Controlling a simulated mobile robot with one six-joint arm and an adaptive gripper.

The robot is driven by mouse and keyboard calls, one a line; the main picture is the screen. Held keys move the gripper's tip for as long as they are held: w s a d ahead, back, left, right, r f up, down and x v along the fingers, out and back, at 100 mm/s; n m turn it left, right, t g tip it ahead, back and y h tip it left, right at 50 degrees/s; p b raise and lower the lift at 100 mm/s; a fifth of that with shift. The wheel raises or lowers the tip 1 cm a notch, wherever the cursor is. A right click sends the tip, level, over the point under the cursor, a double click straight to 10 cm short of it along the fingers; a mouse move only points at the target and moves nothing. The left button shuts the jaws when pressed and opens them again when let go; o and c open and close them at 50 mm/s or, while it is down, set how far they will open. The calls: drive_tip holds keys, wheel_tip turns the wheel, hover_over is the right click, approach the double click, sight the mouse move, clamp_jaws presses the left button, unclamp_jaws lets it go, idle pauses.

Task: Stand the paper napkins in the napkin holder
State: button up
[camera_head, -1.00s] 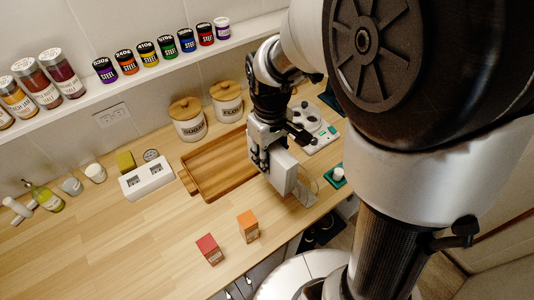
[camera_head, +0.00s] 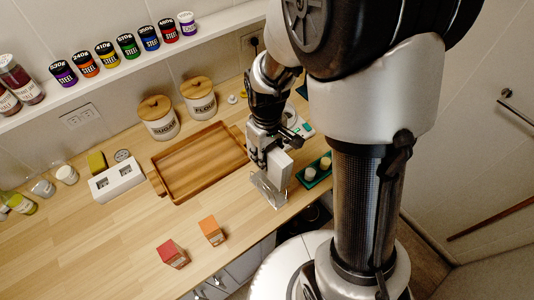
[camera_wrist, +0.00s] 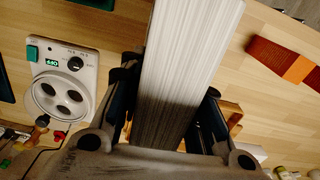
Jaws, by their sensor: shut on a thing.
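My gripper (camera_head: 262,150) is shut on the paper napkins (camera_head: 279,163), a thick white block, near the right front of the wooden counter. In the wrist view the napkins (camera_wrist: 187,65) show fine layered edges between the two fingers. The napkin holder (camera_head: 268,192), a thin see-through or wire stand, is by the counter's front edge. In the head view it shows just below the napkins and partly behind them. I cannot tell whether they touch. I cannot make out the holder in the wrist view.
A wooden tray (camera_head: 158,181) lies left of the gripper. A green tray with small pale cups (camera_head: 325,162) is close on the right. A red box (camera_head: 172,254) and an orange box (camera_head: 211,231) stand at the front. A grey device (camera_wrist: 68,92) shows in the wrist view.

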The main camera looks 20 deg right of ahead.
drive_tip(key=shift+f, duration=0.2)
wheel_tip(320, 180, down, 8)
drive_tip(key=b, duration=0.6)
drive_tip(key=shift+s+f+b, duration=0.55)
drive_tip(key=shift+f+b, duration=0.2)
drive_tip(key=shift+b, duration=0.1)
drive_tip(key=shift+s+f+b, duration=0.2)
drive_tip(key=shift+f+b, duration=0.15)
drive_tip(key=shift+f, duration=0.05)
clamp_jaws()
drive_tip(key=shift+c, duration=0.4)
unclamp_jaws()
drive_tip(key=shift+w+f, duration=0.1)
drive_tip(key=shift+f, duration=0.2)
drive_tip(key=shift+o, duration=1.2)
drive_tip(key=shift+w+f+b, duration=0.45)
drive_tip(key=shift+w+f, duration=0.1)
drive_tip(key=shift+o, duration=0.2)
drive_tip(key=shift+s, duration=0.2)
drive_tip(key=shift+w, duration=0.1)
